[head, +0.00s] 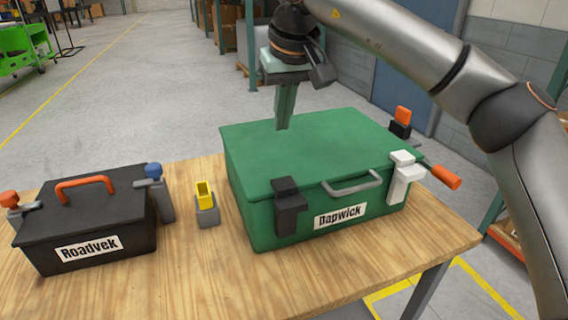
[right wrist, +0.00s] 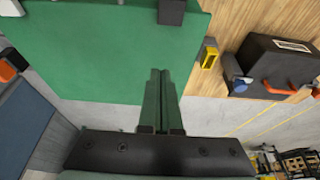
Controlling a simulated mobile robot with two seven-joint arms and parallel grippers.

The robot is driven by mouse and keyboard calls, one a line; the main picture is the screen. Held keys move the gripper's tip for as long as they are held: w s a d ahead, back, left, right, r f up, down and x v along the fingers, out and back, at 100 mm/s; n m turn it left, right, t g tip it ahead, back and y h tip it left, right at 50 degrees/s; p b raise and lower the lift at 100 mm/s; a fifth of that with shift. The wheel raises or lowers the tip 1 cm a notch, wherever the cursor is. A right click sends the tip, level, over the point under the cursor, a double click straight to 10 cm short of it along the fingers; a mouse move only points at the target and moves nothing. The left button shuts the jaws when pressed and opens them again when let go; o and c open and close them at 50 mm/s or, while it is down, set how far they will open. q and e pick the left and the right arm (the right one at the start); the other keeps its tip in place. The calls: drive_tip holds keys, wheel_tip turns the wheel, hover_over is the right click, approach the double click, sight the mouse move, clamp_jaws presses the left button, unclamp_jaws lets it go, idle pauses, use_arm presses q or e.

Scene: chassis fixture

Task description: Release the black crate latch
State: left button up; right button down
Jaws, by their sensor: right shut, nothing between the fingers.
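A green crate (head: 305,150) labelled "Dapwick" stands on the table with its lid down; its lid also fills much of the right wrist view (right wrist: 100,50). A black latch (head: 289,207) sits at its front left, with its top at the lid edge; it also shows in the right wrist view (right wrist: 172,12). A white latch (head: 404,180) sits at the front right. A black crate (head: 85,220) labelled "Roadvek" has a blue-knobbed latch (head: 154,185) and an orange-knobbed one (head: 14,204). My right gripper (head: 282,127) is shut and empty, pointing down over the green lid's back part.
A grey block with a yellow piece (head: 206,198) stands between the crates. An orange-ended handle (head: 446,177) sticks out at the green crate's right, and an orange-topped black part (head: 402,122) stands behind it. The wooden table's front (head: 200,290) is clear.

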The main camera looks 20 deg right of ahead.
sight(275, 166)
drive_tip(key=b+x, duration=0.1)
drive_tip(key=x, duration=0.9)
drive_tip(key=shift+a+f, duration=0.1)
use_arm(q)
drive_tip(key=shift+d+f, duration=0.2)
drive_tip(key=shift+f, duration=0.2)
use_arm(e)
drive_tip(key=shift+s, duration=2.05)
use_arm(q)
drive_tip(key=shift+w, duration=0.1)
